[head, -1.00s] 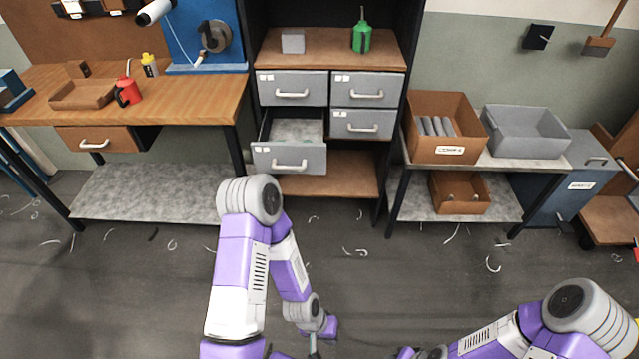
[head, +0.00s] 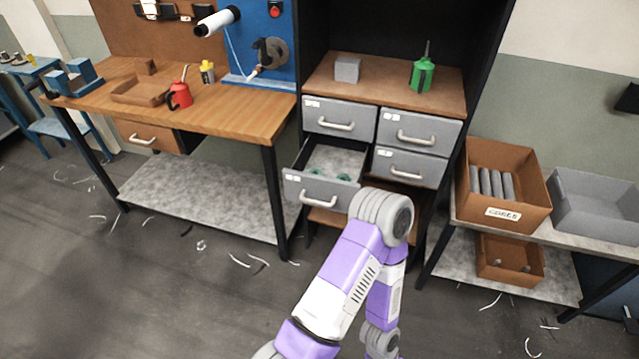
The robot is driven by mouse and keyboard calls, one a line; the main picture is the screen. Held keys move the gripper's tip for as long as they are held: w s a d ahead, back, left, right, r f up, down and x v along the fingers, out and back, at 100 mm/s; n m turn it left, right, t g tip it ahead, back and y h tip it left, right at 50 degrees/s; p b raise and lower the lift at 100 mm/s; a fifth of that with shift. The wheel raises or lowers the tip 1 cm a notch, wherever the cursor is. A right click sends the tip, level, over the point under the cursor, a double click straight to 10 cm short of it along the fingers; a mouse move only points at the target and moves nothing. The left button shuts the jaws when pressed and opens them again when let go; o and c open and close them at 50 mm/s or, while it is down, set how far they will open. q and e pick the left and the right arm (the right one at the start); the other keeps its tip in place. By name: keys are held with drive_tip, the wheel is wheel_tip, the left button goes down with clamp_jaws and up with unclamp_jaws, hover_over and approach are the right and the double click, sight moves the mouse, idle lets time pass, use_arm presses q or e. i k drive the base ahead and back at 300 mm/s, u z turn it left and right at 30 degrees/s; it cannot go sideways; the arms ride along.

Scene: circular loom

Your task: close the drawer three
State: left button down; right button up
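A grey drawer unit stands in the dark cabinet. Its lower left drawer (head: 318,195) is pulled out, and greenish things (head: 341,177) lie inside. The upper left drawer (head: 338,118), upper right drawer (head: 417,133) and lower right drawer (head: 408,166) are shut. The drawer labels are too small to read, so I cannot tell a number. My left arm rises in front of the cabinet, its elbow overlapping the open drawer's lower right side. Neither of my grippers shows in the head view.
A wooden workbench (head: 230,115) with a red can (head: 180,96) stands left of the cabinet. A brown bin (head: 503,200) and a grey bin (head: 598,205) stand on a shelf at right. A grey block (head: 347,69) and green oil can (head: 423,74) stand above the drawers. Floor at left is clear except for scattered shavings.

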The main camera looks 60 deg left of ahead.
sight(333, 156)
drive_tip(key=u, duration=0.8)
drive_tip(key=i, duration=1.05)
drive_tip(key=u, duration=1.15)
